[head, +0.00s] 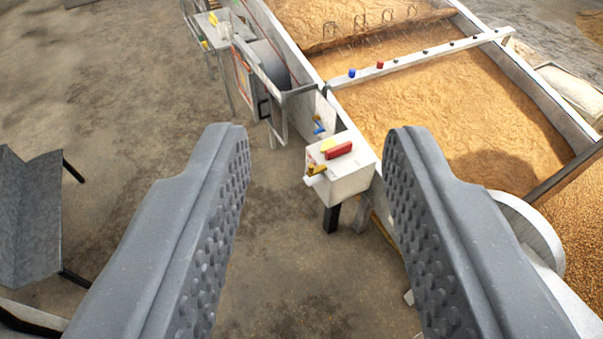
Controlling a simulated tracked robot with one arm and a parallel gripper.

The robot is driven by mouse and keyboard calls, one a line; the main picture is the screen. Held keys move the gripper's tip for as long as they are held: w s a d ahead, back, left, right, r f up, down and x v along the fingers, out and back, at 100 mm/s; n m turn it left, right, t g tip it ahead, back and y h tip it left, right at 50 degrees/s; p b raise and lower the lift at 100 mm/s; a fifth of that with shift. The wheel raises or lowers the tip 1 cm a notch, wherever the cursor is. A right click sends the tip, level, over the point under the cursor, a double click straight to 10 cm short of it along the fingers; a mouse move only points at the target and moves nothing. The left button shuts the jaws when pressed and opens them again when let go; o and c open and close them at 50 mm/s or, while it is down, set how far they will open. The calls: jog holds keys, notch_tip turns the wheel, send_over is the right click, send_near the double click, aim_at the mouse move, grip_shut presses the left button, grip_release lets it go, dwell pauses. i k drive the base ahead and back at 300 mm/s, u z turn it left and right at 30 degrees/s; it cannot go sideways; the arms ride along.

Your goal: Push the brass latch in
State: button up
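A small brass latch (316,169) shows on the near left face of a pale box (348,181), just above a short white stub. The box is fixed to the outside corner of the grain trough. A red bar (338,151) lies on top of the box, with a small yellow piece beside it. My gripper (312,135) is open and empty. Its two grey studded fingers stand wide apart, and the box shows between them, farther off. How far the latch sticks out is too small to tell.
The long trough (420,62) of grain runs back at the right, with blue and red pegs on its crossbar. Another machine (258,65) stands beyond the box. A grey angled metal trough (28,215) is at the left. The floor (130,110) between is clear.

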aim_at(312, 171)
jog(key=u, duration=0.05)
jog(key=i, duration=1)
jog(key=z, duration=0.95)
jog(key=k, duration=0.85)
jog(key=u, duration=0.8)
jog(key=i, duration=1)
jog(key=z, duration=0.1)
